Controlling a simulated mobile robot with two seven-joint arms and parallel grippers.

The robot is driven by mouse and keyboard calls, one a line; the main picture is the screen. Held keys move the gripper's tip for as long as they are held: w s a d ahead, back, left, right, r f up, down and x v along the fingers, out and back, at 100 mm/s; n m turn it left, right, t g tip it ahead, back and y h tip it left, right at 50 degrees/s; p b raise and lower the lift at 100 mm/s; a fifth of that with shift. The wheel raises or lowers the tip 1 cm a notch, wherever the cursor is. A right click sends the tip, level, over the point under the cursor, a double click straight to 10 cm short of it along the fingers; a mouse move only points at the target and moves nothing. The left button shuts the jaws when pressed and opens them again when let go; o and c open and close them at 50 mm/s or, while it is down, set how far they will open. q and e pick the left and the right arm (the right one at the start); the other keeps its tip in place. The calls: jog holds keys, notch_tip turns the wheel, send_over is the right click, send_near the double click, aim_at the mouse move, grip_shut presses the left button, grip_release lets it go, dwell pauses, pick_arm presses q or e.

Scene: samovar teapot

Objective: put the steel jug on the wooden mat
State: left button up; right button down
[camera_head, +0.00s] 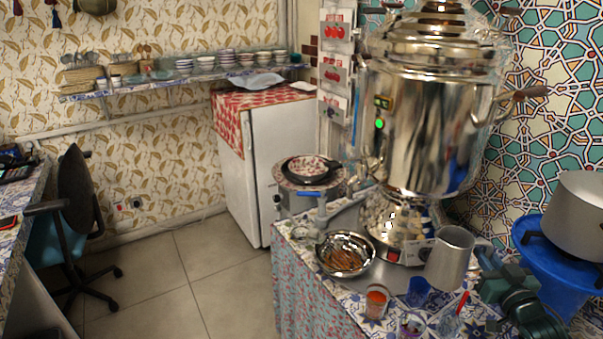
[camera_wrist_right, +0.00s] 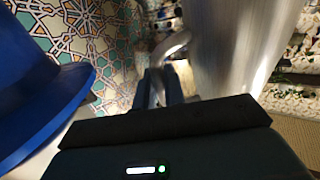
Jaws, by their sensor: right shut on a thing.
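The steel jug (camera_head: 451,258) is a plain metal cylinder in front of the samovar's right side in the head view. It leans slightly in the picture. My right gripper (camera_head: 487,262) is at its right side, shut on its handle. In the right wrist view the jug (camera_wrist_right: 240,45) fills the upper right, and its curved handle (camera_wrist_right: 172,46) runs down between the fingers of my gripper (camera_wrist_right: 163,88). I cannot tell whether the jug's base touches the table. I cannot make out a wooden mat in either view. My left gripper is not in view.
The large samovar (camera_head: 425,120) stands behind the jug. A metal bowl (camera_head: 345,254), an orange-filled glass (camera_head: 376,300), a blue cup (camera_head: 417,291) and a glass with a red stick (camera_head: 449,322) crowd the front. A blue stand (camera_head: 560,265) with a pot (camera_head: 580,215) is at right.

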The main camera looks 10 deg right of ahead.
aim_at(459, 276)
jog(key=shift+n+y, duration=0.4)
jog(key=shift+y, duration=0.4)
jog(key=a, duration=0.2)
jog(key=s+a+f, duration=0.1)
jog(key=a, duration=0.2)
jog(key=a+f, duration=0.1)
jog(key=a, duration=0.1)
jog(key=shift+s+a+f, duration=0.1)
jog(key=shift+s+a, duration=0.05)
jog(key=shift+a, duration=0.15)
jog(key=s+a+r, duration=0.2)
jog(key=s+a, duration=0.1)
jog(key=a, duration=0.4)
jog(key=s+a+r, duration=0.3)
jog(key=a, duration=0.4)
jog(key=s+a+r, duration=0.2)
jog(key=a+r, duration=0.1)
jog(key=a, duration=0.5)
jog(key=shift+s+y, duration=0.3)
jog(key=shift+s, duration=0.1)
jog(key=shift+d, duration=0.15)
